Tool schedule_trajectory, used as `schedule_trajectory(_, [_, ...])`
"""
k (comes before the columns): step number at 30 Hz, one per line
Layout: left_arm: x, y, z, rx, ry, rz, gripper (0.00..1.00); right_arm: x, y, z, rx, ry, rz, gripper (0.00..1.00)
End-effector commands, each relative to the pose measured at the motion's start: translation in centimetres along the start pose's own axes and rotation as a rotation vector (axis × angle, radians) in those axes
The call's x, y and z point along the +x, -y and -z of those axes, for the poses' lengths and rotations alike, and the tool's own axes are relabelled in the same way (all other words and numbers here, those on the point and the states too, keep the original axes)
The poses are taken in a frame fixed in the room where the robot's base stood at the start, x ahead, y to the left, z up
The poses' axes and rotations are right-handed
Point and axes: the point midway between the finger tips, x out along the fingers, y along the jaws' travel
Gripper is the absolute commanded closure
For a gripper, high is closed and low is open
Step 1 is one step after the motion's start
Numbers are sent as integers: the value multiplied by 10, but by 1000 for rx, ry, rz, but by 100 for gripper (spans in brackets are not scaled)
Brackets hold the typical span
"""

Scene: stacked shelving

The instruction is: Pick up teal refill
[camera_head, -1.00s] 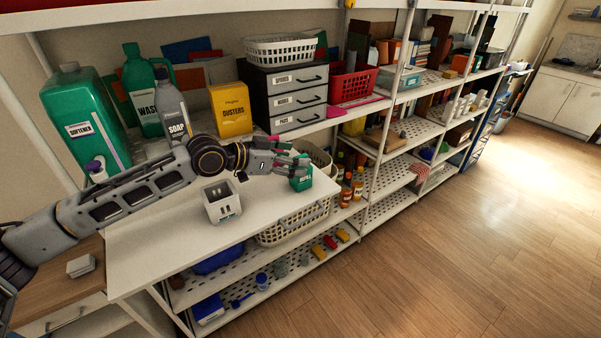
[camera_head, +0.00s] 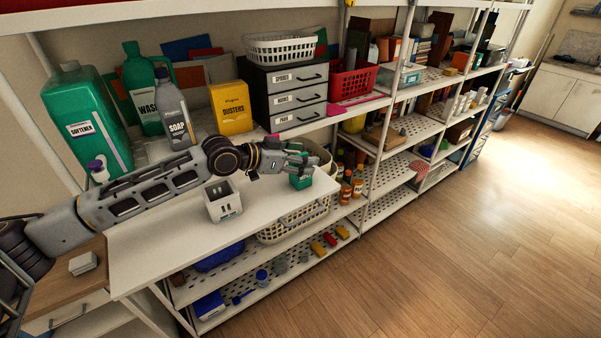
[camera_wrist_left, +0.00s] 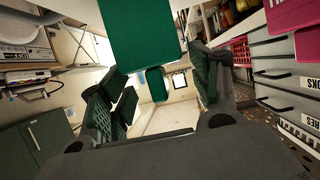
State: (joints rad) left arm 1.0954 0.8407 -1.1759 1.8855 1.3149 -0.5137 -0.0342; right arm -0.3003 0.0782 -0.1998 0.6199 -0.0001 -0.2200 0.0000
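The teal refill (camera_head: 301,181) stands upright near the right end of the white board, a small box with a white label. It shows as a teal block at the top of the left wrist view (camera_wrist_left: 140,35). My left gripper (camera_head: 299,163) reaches in from the left, its fingers at the top of the refill. In the left wrist view my gripper (camera_wrist_left: 158,95) has its dark green finger pads spread apart. A clear gap shows between them; contact with the refill cannot be made out. My right gripper is not in view.
A white slotted holder (camera_head: 222,201) stands on the board (camera_head: 165,245) beneath my left forearm. Soap (camera_head: 173,110), a yellow dusters box (camera_head: 231,109) and a drawer unit (camera_head: 285,95) stand behind. Orange-brown bottles (camera_head: 351,190) are right of the refill. Floor at right is clear.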

Motion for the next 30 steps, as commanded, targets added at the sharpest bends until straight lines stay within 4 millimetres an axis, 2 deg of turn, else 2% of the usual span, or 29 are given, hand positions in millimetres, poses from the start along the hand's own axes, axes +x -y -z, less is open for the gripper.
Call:
schedule_trajectory(1, [0, 0, 0, 0, 0, 0, 49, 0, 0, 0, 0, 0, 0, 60])
schedule_trajectory(9, [0, 0, 0, 0, 0, 0, 84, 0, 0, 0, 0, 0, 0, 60])
schedule_trajectory(12, [0, 0, 0, 0, -1, 0, 94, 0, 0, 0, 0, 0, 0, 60])
schedule_trajectory(23, [-2, 0, 4, 1, -2, 1, 94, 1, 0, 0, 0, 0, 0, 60])
schedule_trajectory(30, [-9, 0, 22, 1, -3, 0, 94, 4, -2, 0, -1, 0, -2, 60])
